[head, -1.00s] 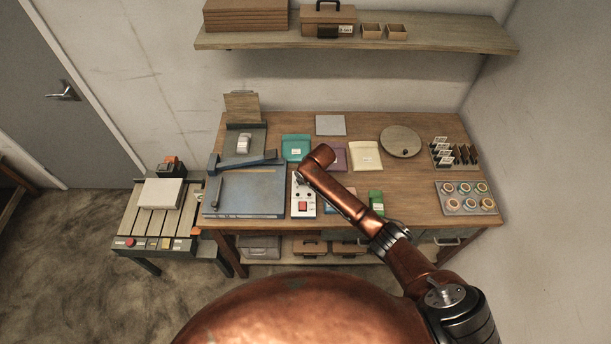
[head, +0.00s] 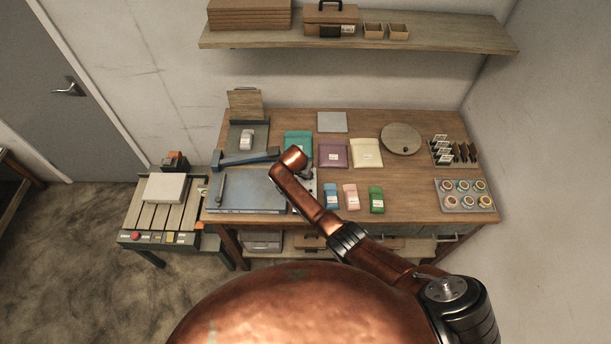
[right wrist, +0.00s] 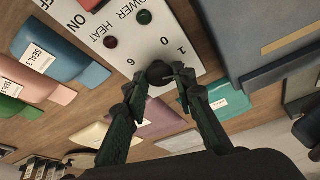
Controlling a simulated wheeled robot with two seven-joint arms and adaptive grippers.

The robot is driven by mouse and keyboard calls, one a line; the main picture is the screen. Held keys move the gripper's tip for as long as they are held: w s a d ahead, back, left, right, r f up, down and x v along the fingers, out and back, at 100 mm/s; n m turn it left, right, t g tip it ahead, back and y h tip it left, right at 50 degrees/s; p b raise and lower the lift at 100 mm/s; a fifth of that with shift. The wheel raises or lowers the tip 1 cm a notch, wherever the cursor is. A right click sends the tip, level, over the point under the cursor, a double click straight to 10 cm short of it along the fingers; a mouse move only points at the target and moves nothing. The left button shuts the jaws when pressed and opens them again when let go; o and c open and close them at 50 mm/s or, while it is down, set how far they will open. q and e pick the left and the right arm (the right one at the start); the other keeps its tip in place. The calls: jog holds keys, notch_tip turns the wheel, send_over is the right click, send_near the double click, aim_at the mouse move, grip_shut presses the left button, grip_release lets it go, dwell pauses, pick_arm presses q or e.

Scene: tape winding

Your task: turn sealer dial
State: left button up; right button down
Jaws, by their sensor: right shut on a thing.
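The sealer's white control panel (right wrist: 140,40) fills the top of the right wrist view, printed POWER, HEAT, ON and OFF, with a red lamp and a green lamp. Its small black dial (right wrist: 158,71) sits near the numbers 0, 1, 6. My right gripper (right wrist: 160,83) is shut on the dial, a finger on each side. In the head view my right arm covers the gripper, the dial and most of the panel beside the blue sealer plate (head: 245,192). My left gripper is out of view.
Teal (head: 298,143), purple (head: 333,155) and cream (head: 367,153) packets lie behind; blue (head: 331,198), pink (head: 351,198) and green (head: 376,201) ones lie right of the panel. A round board (head: 401,139) and a tray of rolls (head: 465,207) stand at the right.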

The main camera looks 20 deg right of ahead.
jog(key=shift+a+f+m+g+h+b, duration=0.15)
jog(key=shift+m+g+h+b, duration=0.15)
jog(key=shift+m+b, duration=0.55)
jog(key=m+g+b, duration=0.1)
jog(key=m+b, duration=0.2)
jog(key=b, duration=0.1)
jog(key=m+g+h+b, duration=0.1)
jog(key=m+b, duration=0.3)
jog(key=b, duration=0.1)
jog(key=w+m+g+b, duration=0.1)
jog(key=m+g+b, duration=0.1)
jog(key=m+b, duration=0.2)
jog(key=shift+f+b, duration=0.1)
jog(key=shift+b, duration=0.6)
jog(key=shift+r+m+b, duration=0.2)
jog(key=shift+m+b, duration=0.55)
jog(key=shift+b, duration=0.15)
jog(key=shift+s+g, duration=0.1)
jog(key=shift+g, duration=0.2)
jog(key=c, duration=1.6)
grip_release()
jog(key=shift+r, duration=0.1)
jog(key=shift+r, duration=0.1)
jog(key=v, duration=1.1)
jog(key=shift+a+r, duration=0.3)
